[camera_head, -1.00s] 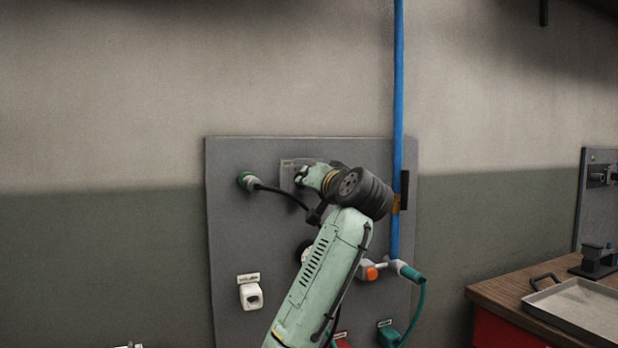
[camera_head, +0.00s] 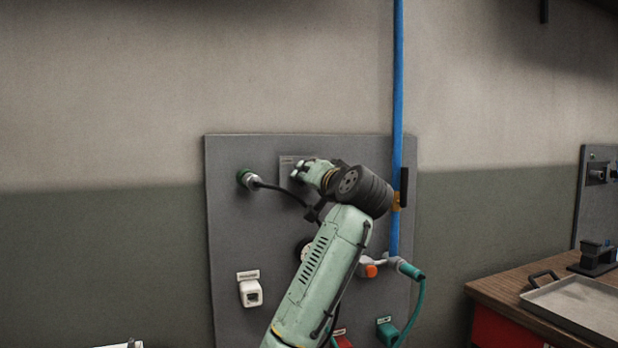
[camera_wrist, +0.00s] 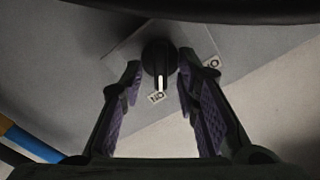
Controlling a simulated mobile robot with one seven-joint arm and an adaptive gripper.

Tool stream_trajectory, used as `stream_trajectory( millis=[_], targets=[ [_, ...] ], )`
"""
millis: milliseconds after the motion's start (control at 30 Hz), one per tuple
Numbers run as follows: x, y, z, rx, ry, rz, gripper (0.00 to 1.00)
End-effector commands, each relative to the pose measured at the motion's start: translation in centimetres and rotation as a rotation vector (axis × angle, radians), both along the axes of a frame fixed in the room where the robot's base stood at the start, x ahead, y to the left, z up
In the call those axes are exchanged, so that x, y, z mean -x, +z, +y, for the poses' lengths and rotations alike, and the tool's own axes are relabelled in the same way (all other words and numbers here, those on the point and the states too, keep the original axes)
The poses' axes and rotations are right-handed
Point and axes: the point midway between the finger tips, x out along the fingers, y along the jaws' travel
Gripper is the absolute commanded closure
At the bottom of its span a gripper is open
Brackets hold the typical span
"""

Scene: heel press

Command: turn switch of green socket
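The green socket (camera_head: 242,176) is at the upper left of the grey wall panel, with a grey plug and black cable in it. A light switch plate (camera_head: 287,160) is to its right, partly hidden by my gripper (camera_head: 297,172). In the wrist view, the black rotary knob (camera_wrist: 158,58) with a white pointer line sits on this plate. My gripper (camera_wrist: 159,74) is open, with one finger on each side of the knob. Narrow gaps seem to show beside it; contact cannot be told. The pointer is toward the lower of two small labels (camera_wrist: 157,97).
A blue pipe (camera_head: 397,110) runs down the panel's right side. A wooden bench (camera_head: 500,292) with a metal tray (camera_head: 578,303) stands at the right.

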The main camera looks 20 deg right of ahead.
Motion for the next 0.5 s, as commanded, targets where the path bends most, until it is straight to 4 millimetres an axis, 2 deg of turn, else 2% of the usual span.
stream_trajectory(
  millis=[333,500],
  targets=[
    [0.4,0.1,0.0,0.001,-0.001,-0.001,0.69],
    [2.9,0.1,-0.2,0.001,-0.005,-0.003,0.69]
  ],
)
